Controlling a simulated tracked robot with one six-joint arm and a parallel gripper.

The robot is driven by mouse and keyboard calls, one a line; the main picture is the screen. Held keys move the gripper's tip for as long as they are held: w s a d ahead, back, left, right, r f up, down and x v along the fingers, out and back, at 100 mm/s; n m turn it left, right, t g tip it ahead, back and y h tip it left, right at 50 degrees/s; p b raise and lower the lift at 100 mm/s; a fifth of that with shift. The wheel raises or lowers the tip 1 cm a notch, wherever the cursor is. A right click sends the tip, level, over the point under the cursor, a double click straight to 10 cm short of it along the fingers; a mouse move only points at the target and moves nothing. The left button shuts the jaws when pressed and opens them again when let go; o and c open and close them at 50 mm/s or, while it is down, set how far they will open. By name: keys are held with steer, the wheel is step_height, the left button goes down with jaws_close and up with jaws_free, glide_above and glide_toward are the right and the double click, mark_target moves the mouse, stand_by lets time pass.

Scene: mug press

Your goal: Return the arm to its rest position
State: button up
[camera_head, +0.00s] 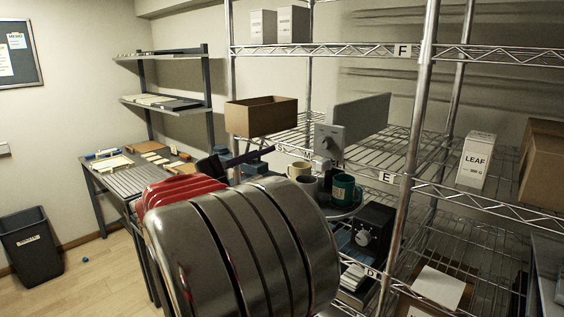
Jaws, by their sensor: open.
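My arm's large metal and red link fills the lower middle of the view. Past it, dark narrow parts that look like my gripper (238,159) show above the bench side, left of the mugs. Its jaws are apart and I see nothing held between them; the rest of the gripper is hidden behind the link. A cream mug (299,169), a grey mug (307,186) and a green mug (343,188) stand close together on a round dark tray (348,212), partly hidden by my arm.
A wire rack with a LEAF box (477,160) and cardboard box (543,165) fills the right. An open brown box (261,116) stands behind my arm. A bench (133,181) is at left, a dark bin (31,245) on the floor. Floor between them is mostly clear.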

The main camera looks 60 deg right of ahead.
steer(key=shift+w+a+f, duration=0.1)
steer(key=shift+w+a, duration=0.1)
steer(key=shift+a, duration=0.25)
stand_by(0.4)
